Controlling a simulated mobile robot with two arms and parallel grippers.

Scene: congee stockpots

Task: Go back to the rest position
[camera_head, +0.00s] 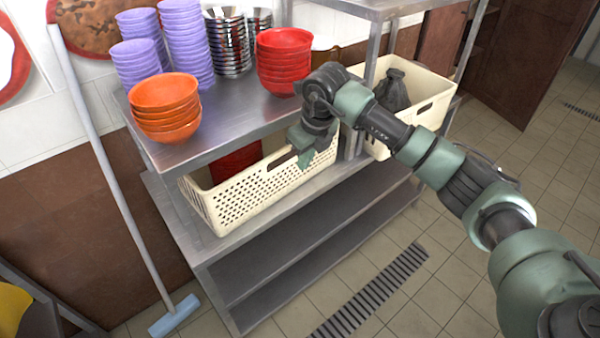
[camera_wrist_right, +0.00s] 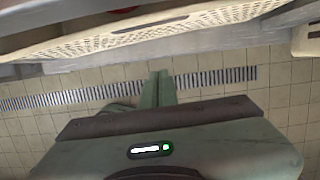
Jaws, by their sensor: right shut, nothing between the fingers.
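My right arm reaches in from the right in the head view. Its gripper (camera_head: 304,158) points down in front of the cream basket on the middle shelf. The fingers are shut and empty. In the right wrist view the closed fingers (camera_wrist_right: 158,88) show over the tiled floor and drain, with the basket's rim above them. My left gripper is not in view.
A cream perforated basket (camera_head: 262,190) with something red inside sits on the metal shelf unit (camera_head: 235,108). Orange bowls (camera_head: 166,110), red bowls (camera_head: 284,62) and purple bowls (camera_head: 186,45) stand on top. A second cream basket (camera_head: 432,108) is behind my arm.

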